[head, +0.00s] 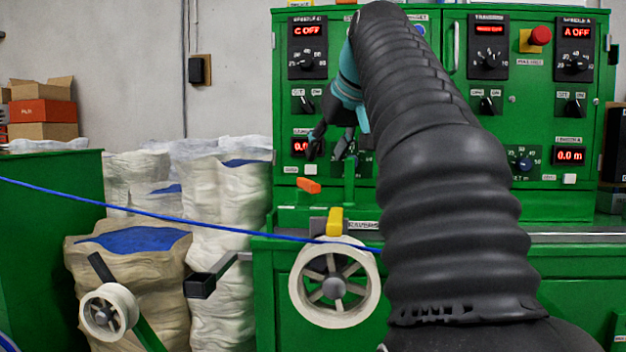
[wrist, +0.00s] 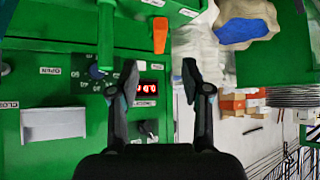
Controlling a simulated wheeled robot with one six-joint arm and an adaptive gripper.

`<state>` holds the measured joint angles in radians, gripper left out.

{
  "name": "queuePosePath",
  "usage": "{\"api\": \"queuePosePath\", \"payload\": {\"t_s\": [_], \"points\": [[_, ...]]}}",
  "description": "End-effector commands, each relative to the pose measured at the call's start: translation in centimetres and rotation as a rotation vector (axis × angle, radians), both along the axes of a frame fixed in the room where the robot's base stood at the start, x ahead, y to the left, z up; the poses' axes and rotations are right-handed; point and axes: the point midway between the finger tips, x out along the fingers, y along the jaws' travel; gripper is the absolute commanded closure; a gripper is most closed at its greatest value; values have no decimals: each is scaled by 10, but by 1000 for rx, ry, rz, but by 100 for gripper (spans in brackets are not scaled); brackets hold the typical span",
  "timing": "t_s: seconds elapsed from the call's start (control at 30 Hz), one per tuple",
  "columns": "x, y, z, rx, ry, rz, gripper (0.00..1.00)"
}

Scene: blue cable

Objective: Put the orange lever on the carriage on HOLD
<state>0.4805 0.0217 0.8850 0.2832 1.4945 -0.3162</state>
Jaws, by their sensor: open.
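The orange lever (head: 308,185) shows in the head view as a short tilted bar at the left end of the green machine's lower front, left of a green post (head: 349,182). In the wrist view the orange lever (wrist: 160,36) points toward the picture's bottom, with small white labels beside it that I cannot read. My gripper (head: 331,146) is above and slightly right of the lever in the head view. In the wrist view my gripper (wrist: 160,73) is open and empty, its dark fingers apart, with the lever beyond the gap between them. Which setting the lever is on cannot be told.
A blue cable (head: 190,217) runs across to a spoked white wheel (head: 299,284) with a yellow block (head: 335,221) above it. Control panels with knobs and red displays (head: 570,156) fill the machine front. White sacks (head: 225,200) stand at left. My arm hides the panel's middle.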

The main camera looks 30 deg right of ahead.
Motion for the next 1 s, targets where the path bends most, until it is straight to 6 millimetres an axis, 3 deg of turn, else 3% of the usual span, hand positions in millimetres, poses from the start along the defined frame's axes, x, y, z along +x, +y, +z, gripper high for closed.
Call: {"api": "queuePosePath", "payload": {"t_s": [0.23, 0.5, 0.93, 0.97, 1.0], "points": [[33, -3, -36, 2, 4, -1, 52], [58, -6, -61, 2, 2, -4, 52], [65, -7, -66, 1, 0, -6, 52], [65, -7, -66, 1, 0, -6, 55], [65, -7, -66, 1, 0, -6, 65]]}}
